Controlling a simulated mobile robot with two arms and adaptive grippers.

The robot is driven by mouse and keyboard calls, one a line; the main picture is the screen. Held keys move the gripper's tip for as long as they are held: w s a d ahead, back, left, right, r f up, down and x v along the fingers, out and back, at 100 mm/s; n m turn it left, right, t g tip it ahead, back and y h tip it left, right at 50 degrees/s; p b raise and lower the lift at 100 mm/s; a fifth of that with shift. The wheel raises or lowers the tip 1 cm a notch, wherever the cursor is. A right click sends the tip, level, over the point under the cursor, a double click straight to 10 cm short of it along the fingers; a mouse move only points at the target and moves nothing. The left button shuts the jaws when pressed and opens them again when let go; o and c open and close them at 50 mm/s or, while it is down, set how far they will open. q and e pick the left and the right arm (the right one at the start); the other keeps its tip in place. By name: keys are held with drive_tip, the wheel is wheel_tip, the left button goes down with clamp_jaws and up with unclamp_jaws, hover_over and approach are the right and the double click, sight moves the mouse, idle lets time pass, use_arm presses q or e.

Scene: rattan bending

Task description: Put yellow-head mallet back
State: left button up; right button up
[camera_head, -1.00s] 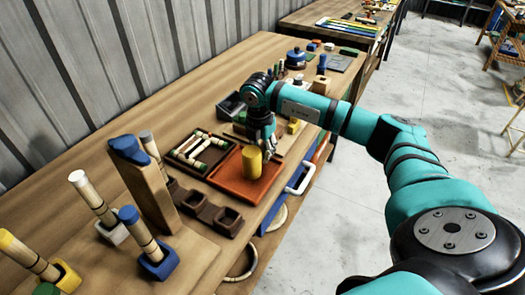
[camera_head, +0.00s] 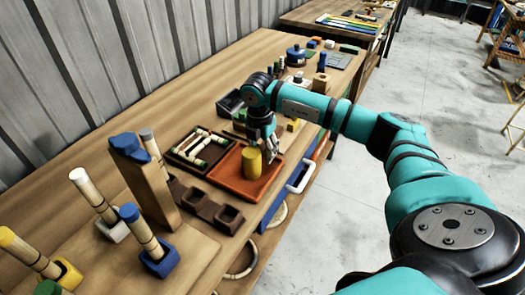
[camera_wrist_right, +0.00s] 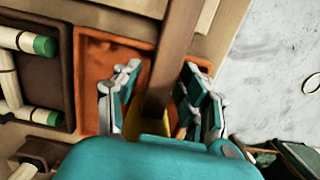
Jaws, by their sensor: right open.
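The yellow mallet head (camera_head: 252,163) shows in the head view as a yellow cylinder at the orange tray (camera_head: 228,177). In the right wrist view, a brown wooden handle (camera_wrist_right: 176,50) runs between my finger pads, with a little yellow (camera_wrist_right: 157,127) behind it, largely hidden by my gripper body. My right gripper (camera_head: 268,153) is just beside the yellow head, over the tray. Its fingers (camera_wrist_right: 163,75) are open on both sides of the handle, with gaps visible. My left gripper is not in view.
A dark tray with green-ended rattan pieces (camera_head: 203,150) adjoins on the left. A brown row of sockets (camera_head: 205,208) is in front. A tall wooden post with a blue top (camera_head: 140,172) and rattan rods in coloured sockets stand at left. A white drawer handle (camera_head: 301,178) projects from the bench front.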

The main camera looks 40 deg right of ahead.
wheel_tip(320, 180, up, 12)
drive_tip(key=a+b, duration=0.1)
drive_tip(key=shift+s+f+b, duration=0.2)
drive_tip(key=shift+f+b, duration=0.05)
drive_tip(key=shift+b, duration=0.15)
drive_tip(key=shift+a, duration=0.1)
